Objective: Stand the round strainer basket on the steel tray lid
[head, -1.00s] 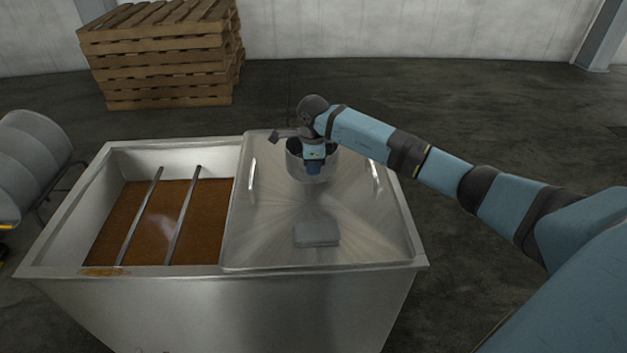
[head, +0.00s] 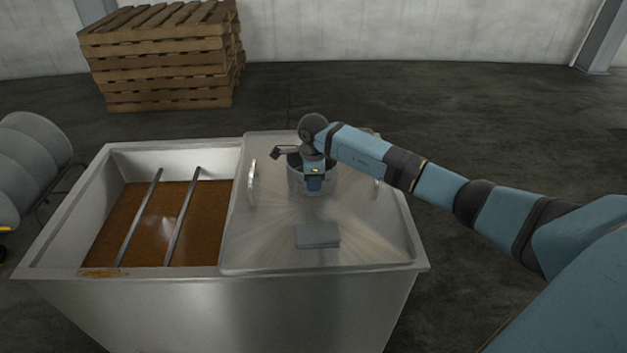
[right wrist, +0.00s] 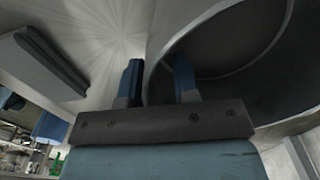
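The round strainer basket (head: 297,182) is a grey cylinder with a dark inside, upright over the rear middle of the steel tray lid (head: 270,235). My right gripper (head: 313,187) points down at its near wall. In the right wrist view the basket (right wrist: 235,50) fills the upper right. The right gripper's fingers (right wrist: 157,75) sit one on each side of the basket's wall and look shut on it. The basket's base is at or just above the lid; I cannot tell whether it touches. My left gripper is not in view.
A flat grey block (head: 317,235) lies on the lid in front of the basket. Lid handles (head: 253,182) stand on both sides. Left is an open tank (head: 145,225) of brown liquid with two bars.

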